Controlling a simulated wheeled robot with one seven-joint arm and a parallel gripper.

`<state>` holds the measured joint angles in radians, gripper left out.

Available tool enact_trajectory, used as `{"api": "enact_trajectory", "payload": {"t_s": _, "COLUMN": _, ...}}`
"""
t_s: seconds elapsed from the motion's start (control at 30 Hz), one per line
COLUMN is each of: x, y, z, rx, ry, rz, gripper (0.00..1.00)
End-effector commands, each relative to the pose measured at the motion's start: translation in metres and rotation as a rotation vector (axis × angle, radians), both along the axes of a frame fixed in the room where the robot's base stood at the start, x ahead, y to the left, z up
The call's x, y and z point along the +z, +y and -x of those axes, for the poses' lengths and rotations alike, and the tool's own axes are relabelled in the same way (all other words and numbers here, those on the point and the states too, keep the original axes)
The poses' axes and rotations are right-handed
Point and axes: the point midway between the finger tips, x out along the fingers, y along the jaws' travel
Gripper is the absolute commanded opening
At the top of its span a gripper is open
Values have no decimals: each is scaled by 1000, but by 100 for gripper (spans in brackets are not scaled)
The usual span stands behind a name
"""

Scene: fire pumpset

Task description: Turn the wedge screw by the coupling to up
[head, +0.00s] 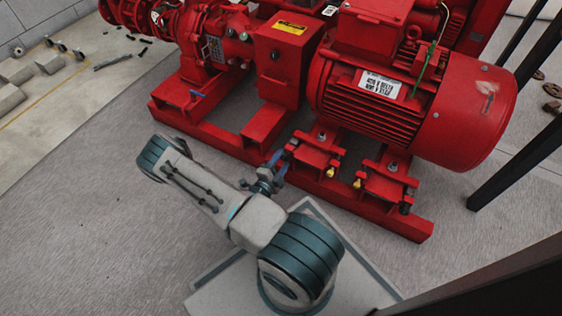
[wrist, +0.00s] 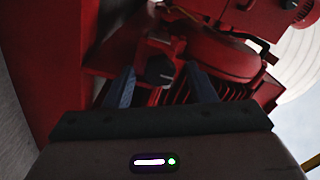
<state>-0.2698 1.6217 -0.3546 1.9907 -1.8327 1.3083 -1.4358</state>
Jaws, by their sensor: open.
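The red motor (head: 400,110) stands on mounts on the red base frame. The mount nearer the coupling (head: 318,150) has a dark screw (head: 293,144) at its left end. In the wrist view a dark screw head (wrist: 158,70) shows between and just beyond my two fingertips. My gripper (head: 276,160) is at the left end of that mount, with its blue fingers toward the screw. My gripper (wrist: 162,82) is open, with a finger on each side of the head. I cannot tell whether the fingers touch it.
A second mount (head: 388,182) with a dark screw (head: 407,201) stands to the right. Small brass pieces (head: 330,172) sit by the mounts. A red box (head: 282,65) rises behind. The grey floor (head: 100,200) on the left is clear; dark posts (head: 520,130) stand at right.

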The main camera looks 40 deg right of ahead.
Motion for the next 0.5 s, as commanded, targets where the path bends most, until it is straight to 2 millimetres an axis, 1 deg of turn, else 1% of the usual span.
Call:
{"api": "enact_trajectory", "payload": {"t_s": 0.2, "x": 0, "y": -2, "z": 1, "rx": -4, "ry": 0, "rz": 1, "gripper": 51}}
{"api": "enact_trajectory", "payload": {"t_s": 0.27, "x": 0, "y": -2, "z": 1, "rx": -4, "ry": 0, "rz": 1, "gripper": 34}}
{"api": "enact_trajectory", "payload": {"t_s": 0.3, "x": 0, "y": -2, "z": 1, "rx": -4, "ry": 0, "rz": 1, "gripper": 23}}
{"api": "enact_trajectory", "payload": {"t_s": 0.37, "x": 0, "y": -2, "z": 1, "rx": -4, "ry": 0, "rz": 0, "gripper": 6}}
{"api": "enact_trajectory", "payload": {"t_s": 0.5, "x": 0, "y": -1, "z": 1, "rx": -4, "ry": 0, "rz": -1, "gripper": 6}}
